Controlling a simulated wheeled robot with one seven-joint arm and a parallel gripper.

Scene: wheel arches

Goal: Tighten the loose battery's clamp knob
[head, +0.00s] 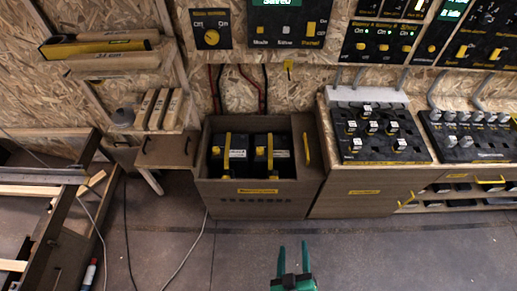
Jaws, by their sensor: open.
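Two black batteries stand side by side in an open brown box against the wall: the left battery (238,168) and the right battery (284,160). Each has a yellow upright strap, the left strap (227,152) and the right strap (270,150), and a pale label. My gripper (293,248), with green fingers, is open and empty. It is at the bottom of the head view, in front of the box (255,208) and apart from it.
A counter (365,203) with black switch panels (380,133) adjoins the box on the right. A brown flap with a yellow handle (306,148) stands at the box's right side. Shelving and a wooden frame (60,240) fill the left. Cables cross the floor (240,260), which is otherwise clear before the box.

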